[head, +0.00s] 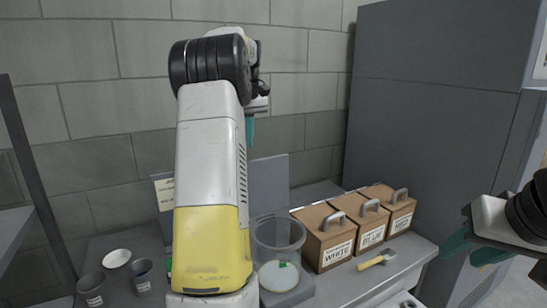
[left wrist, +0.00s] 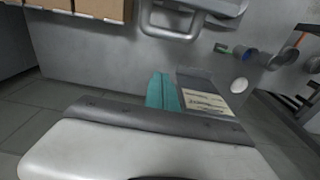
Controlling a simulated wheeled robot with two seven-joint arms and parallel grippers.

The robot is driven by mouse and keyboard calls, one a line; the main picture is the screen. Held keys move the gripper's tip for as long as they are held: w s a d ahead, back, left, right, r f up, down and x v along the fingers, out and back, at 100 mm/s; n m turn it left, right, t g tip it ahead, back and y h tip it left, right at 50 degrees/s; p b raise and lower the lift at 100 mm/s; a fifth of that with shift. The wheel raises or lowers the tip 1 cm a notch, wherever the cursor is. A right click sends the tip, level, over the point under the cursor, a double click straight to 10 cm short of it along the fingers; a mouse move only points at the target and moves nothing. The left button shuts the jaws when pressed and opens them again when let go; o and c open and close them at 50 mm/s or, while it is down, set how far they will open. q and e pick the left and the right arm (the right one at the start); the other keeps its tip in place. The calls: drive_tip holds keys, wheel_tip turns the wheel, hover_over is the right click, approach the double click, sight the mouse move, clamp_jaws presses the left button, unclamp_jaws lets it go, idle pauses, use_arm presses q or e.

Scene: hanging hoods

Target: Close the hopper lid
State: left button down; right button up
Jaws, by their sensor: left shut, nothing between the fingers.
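The hopper (head: 278,236) is a clear, round-rimmed container on the bench. A flat grey panel (head: 268,184), which looks like its lid, stands upright behind it, so the hopper is open. My left gripper (head: 249,131) is shut and empty, fingers pointing down, raised near the wall above the panel's upper left; my own arm hides part of it. In the left wrist view its teal fingers (left wrist: 165,92) are together, beside a labelled sign (left wrist: 205,102). I cannot tell whether they touch the panel. My right gripper (head: 464,244) is at the right, fingers apart, holding nothing visible.
Three brown labelled boxes (head: 327,238) with grey handles stand right of the hopper. A yellow-handled tool (head: 376,259) lies before them. Two dark cups (head: 142,275) and a white bowl (head: 117,258) stand at the left. A tall grey cabinet (head: 437,110) is at right.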

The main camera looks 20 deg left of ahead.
use_arm(q)
wheel_tip(320, 180, down, 5)
drive_tip(key=s+d, duration=0.2)
drive_tip(key=shift+s+d, duration=0.15)
drive_tip(key=shift+d, duration=0.2)
